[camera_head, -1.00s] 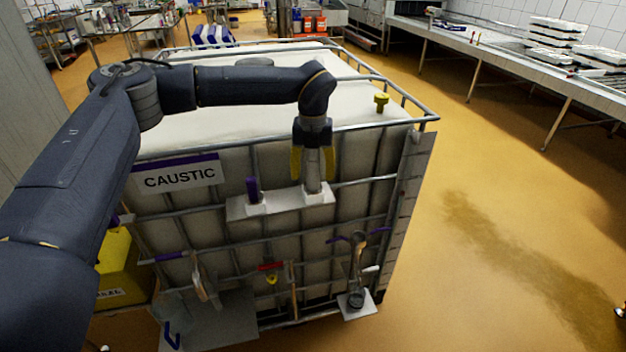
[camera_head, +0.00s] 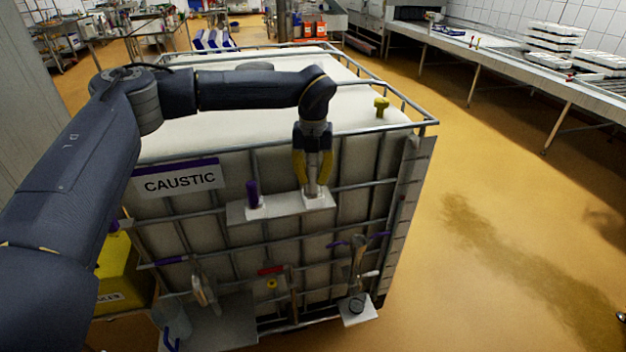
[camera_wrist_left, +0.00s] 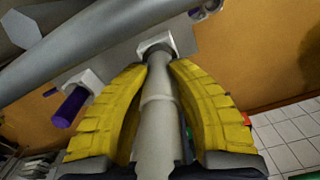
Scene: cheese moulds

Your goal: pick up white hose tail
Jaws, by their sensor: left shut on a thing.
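The white hose tail (camera_wrist_left: 157,105) is a pale grey-white ribbed tube standing in a white socket on the shelf of the caustic tank; its lower part also shows in the head view (camera_head: 313,188). My left gripper (camera_wrist_left: 158,78) has its yellow ridged fingers closed around the tube from both sides, and it points down in the head view (camera_head: 314,180). The tube's foot is still at the socket. A purple hose tail (camera_head: 253,193) stands in the other socket to the left, also visible in the wrist view (camera_wrist_left: 70,106). My right gripper is not in view.
The white shelf (camera_head: 280,208) is fixed to the caged tank (camera_head: 230,120) with a CAUSTIC sign (camera_head: 178,180). Metal cage bars run close behind the gripper. Hanging tools and small plates are lower down; the right floor is clear.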

